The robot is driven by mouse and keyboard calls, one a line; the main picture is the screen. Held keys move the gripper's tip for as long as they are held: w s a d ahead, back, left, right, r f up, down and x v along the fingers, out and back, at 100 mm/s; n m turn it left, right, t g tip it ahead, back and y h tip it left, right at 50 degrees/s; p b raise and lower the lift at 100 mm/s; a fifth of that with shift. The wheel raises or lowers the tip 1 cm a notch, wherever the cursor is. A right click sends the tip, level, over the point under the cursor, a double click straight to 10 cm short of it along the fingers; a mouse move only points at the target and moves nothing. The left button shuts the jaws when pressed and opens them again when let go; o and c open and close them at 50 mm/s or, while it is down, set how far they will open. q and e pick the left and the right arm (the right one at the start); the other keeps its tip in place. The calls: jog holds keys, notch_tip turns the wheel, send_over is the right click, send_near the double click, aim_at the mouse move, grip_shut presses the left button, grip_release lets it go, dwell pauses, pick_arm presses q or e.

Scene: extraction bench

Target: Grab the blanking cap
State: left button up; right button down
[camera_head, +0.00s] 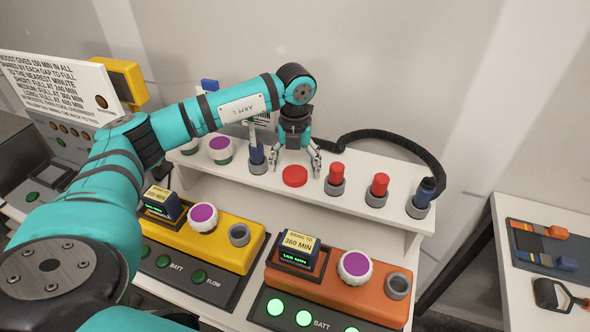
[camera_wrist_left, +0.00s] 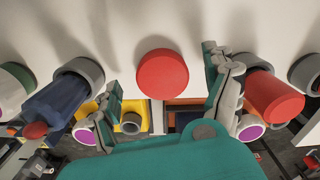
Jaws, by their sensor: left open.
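A red round cap (camera_head: 294,176), which looks like the blanking cap, sits on the white shelf (camera_head: 318,203). It also shows in the left wrist view (camera_wrist_left: 162,74), centred between my fingers. My left gripper (camera_head: 296,164) points down over it, open, with one finger on each side. The fingers look apart from the cap; their height above the shelf is hard to judge. My right gripper is not in view.
Grey holders with red plugs (camera_head: 380,184) stand right of the cap, and a dark blue cylinder (camera_head: 257,154) stands close on its left. A black hose (camera_head: 400,142) curves behind. Yellow (camera_head: 225,235) and orange (camera_head: 330,290) units sit in front, below the shelf.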

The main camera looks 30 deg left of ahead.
pick_arm(q)
jog(key=shift+f, duration=0.8)
jog(key=c, duration=1.2)
jog(key=shift+c, duration=0.3)
jog(key=shift+r, duration=0.15)
